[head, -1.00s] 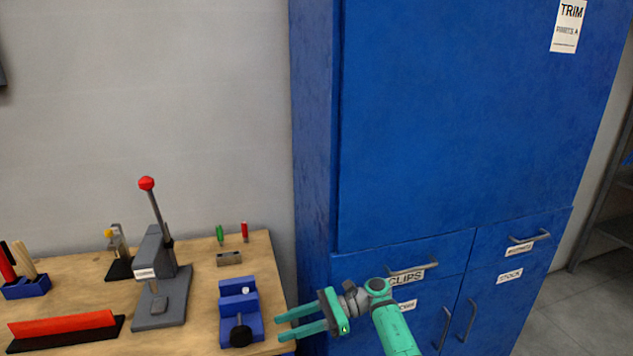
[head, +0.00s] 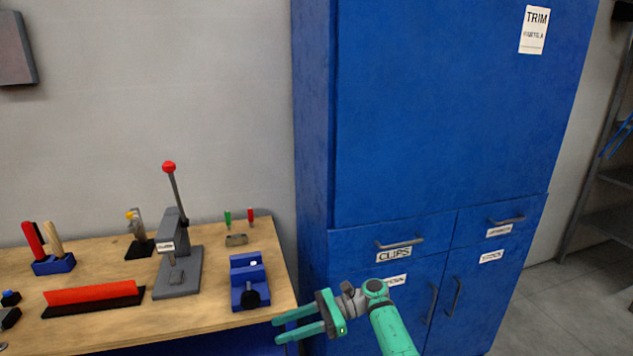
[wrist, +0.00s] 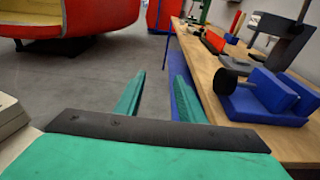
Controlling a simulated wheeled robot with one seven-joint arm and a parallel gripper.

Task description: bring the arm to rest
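My gripper (head: 280,329) is green and shows at the bottom middle of the head view, in front of the blue cabinet and beside the workbench's right corner. Its two fingers are spread apart and point left, with nothing between them. In the wrist view the open fingers (wrist: 157,95) extend ahead beside the bench edge, with grey floor showing between and beyond them. My arm reaches in from the lower right of the head view.
The wooden workbench (head: 112,275) holds a blue vise (head: 249,283), a lever press (head: 178,270) and a red bar (head: 92,292). The blue cabinet (head: 440,120) stands right of it. A red curved shell (wrist: 75,28) stands across open floor.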

